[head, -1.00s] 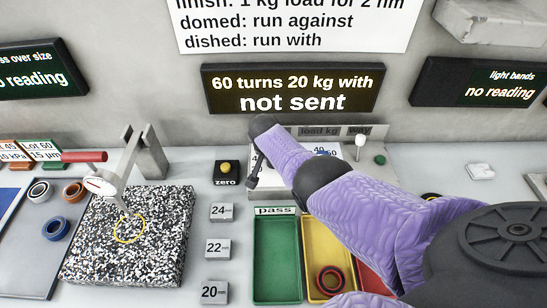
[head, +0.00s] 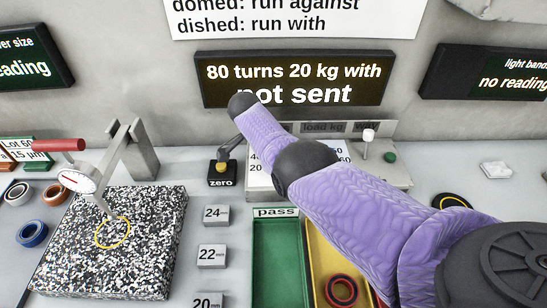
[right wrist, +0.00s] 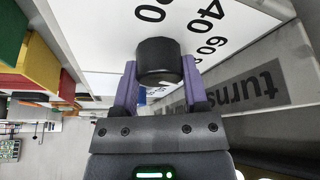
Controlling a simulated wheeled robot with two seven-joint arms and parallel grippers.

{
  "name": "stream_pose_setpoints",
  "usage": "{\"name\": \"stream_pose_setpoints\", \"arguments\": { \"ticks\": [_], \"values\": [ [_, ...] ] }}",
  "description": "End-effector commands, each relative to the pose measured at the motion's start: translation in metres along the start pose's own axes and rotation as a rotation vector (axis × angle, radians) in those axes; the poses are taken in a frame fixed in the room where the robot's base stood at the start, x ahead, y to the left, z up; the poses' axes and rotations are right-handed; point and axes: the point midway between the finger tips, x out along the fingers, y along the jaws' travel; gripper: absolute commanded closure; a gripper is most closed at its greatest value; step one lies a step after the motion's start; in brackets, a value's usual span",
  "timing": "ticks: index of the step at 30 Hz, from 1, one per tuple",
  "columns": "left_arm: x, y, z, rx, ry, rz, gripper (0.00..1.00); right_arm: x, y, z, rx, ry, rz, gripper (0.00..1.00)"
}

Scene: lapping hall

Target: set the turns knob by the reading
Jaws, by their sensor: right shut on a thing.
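The turns knob (right wrist: 158,60) is a black round knob on a white dial plate (right wrist: 95,35). In the right wrist view my right gripper (right wrist: 159,80) is shut on it, with a purple finger on each side. Numbers including 40 and 60 show beside the knob, and a "turns" label is to the right. In the head view my right arm hides the knob and most of the dial plate (head: 258,178). The dark display (head: 295,80) reads "80 turns 20 kg with" and "not sent". My left gripper is in neither view.
A white-topped lever (head: 368,138) and a green button (head: 389,157) are right of the dial plate. A zero button block (head: 222,182) is to its left. Nearer are a green pass bin (head: 278,262), a yellow bin, and a speckled plate (head: 145,250) under a dial gauge (head: 80,182).

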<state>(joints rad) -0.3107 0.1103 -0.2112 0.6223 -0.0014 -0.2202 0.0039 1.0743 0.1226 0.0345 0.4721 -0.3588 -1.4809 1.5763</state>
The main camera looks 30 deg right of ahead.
Motion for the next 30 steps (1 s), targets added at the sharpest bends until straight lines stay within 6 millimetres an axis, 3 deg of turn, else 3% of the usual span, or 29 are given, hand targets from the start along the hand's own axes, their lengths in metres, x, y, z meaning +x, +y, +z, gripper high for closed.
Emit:
{"name": "stream_pose_setpoints", "arguments": {
  "ticks": [10, 21, 22, 26, 30],
  "values": [
    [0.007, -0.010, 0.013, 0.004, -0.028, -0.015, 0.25, 0.000, 0.000, 0.000, 0.056, -0.001, 0.022, 1.00],
    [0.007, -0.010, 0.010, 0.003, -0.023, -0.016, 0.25, -0.001, 0.000, 0.000, 0.058, -0.001, 0.023, 1.00],
    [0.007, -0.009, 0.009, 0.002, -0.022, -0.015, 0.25, -0.001, 0.000, 0.000, 0.058, -0.001, 0.023, 0.37],
    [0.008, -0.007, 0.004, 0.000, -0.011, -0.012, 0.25, 0.000, 0.000, 0.000, 0.057, -0.001, 0.023, 0.09],
    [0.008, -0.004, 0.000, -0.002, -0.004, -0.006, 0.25, 0.000, 0.000, 0.000, 0.057, -0.001, 0.023, 0.08]
  ]
}}
